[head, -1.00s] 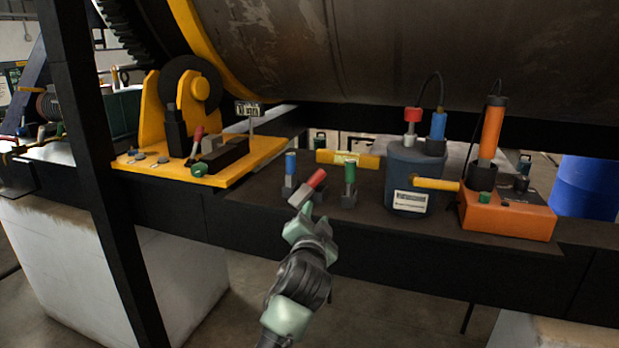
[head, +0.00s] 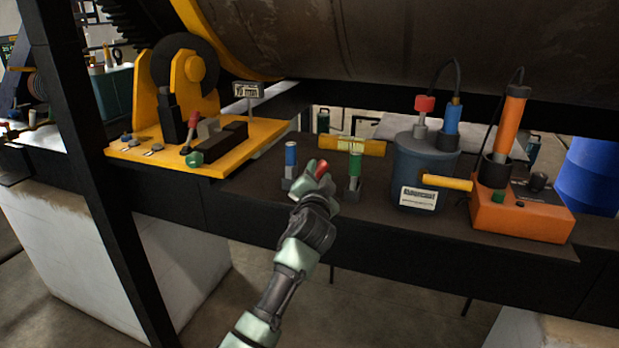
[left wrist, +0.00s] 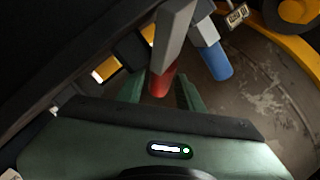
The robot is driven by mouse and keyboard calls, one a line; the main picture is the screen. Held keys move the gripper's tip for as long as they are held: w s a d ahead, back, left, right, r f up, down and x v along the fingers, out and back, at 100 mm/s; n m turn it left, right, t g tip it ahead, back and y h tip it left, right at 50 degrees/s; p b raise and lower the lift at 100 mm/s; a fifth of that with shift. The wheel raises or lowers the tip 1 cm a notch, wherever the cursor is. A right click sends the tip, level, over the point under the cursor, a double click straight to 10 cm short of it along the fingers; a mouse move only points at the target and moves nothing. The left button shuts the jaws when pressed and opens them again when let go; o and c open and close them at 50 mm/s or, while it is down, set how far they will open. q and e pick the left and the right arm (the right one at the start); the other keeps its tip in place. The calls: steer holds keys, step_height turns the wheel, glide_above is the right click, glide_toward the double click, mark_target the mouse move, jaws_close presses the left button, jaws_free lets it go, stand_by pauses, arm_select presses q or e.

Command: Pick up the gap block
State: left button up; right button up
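Three small grey blocks with coloured grips stand on the dark bench: blue (head: 291,156), red (head: 322,168) and green (head: 355,161). I cannot tell from any label which is the gap block; my left gripper (head: 318,187) is at the red one. In the left wrist view the red grip (left wrist: 161,83) lies between the two fingers of my left gripper (left wrist: 160,93), which stand apart with a gap showing beside the grip. Its grey block (left wrist: 175,38) extends beyond the fingers. The blue grip (left wrist: 216,62) is close beside it. My right gripper is not seen.
A yellow level (head: 347,146) lies behind the blocks. A blue-grey canister (head: 424,170) and an orange device (head: 522,212) stand to the right. A yellow fixture plate (head: 230,150) is on the left. A black post (head: 75,150) crosses in front at left.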

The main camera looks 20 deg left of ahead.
arm_select(q)
steer(key=c, duration=0.8)
steer(key=shift+r, duration=0.15)
jaws_close()
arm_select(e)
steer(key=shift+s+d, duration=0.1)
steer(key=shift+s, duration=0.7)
arm_select(q)
steer(key=shift+r, duration=0.1)
